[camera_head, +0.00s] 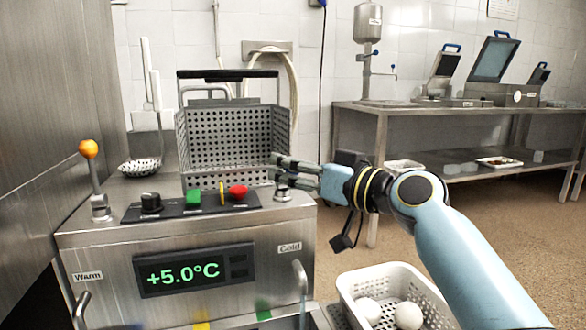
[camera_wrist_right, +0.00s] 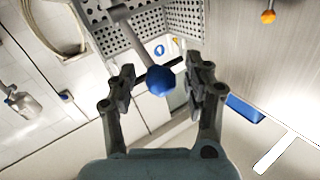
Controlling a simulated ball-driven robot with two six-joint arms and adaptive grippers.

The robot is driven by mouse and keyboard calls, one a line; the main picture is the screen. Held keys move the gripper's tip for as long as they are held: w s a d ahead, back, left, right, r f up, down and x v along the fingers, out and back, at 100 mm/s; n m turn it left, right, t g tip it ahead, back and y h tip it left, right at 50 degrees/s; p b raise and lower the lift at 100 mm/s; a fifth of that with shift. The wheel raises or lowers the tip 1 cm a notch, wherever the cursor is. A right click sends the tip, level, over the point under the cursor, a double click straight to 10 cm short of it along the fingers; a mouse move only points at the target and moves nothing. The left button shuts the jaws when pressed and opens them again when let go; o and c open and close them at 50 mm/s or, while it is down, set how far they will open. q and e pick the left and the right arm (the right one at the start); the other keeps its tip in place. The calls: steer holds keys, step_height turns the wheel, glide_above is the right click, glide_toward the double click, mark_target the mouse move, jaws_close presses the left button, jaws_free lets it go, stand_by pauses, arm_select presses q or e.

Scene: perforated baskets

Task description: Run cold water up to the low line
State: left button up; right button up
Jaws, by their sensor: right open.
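The grey metal machine has a "Cold" label (camera_head: 290,248) at its front right and a "Warm" label (camera_head: 87,276) at its front left. The cold lever's blue knob (camera_wrist_right: 160,81) is between the fingers of my open right gripper (camera_wrist_right: 163,85), with a gap visible on both sides. In the head view my right gripper (camera_head: 283,168) hides this knob; only the lever's base (camera_head: 283,192) shows. The warm lever (camera_head: 89,150) has an orange knob. A display (camera_head: 195,269) reads +5.0°C. Yellow (camera_head: 201,325) and green (camera_head: 263,310) marks show near the bottom edge; no water level is visible.
A perforated basket (camera_head: 232,140) stands on the machine behind the controls. A black knob (camera_head: 151,202) and a red knob (camera_head: 238,191) sit between the levers. A white basket (camera_head: 345,285) with white balls is at lower right. A steel table (camera_head: 440,112) stands behind.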

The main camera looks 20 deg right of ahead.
steer(key=shift+w+a, duration=0.15)
steer(key=shift+w, duration=0.05)
jaws_close()
stand_by(0.3)
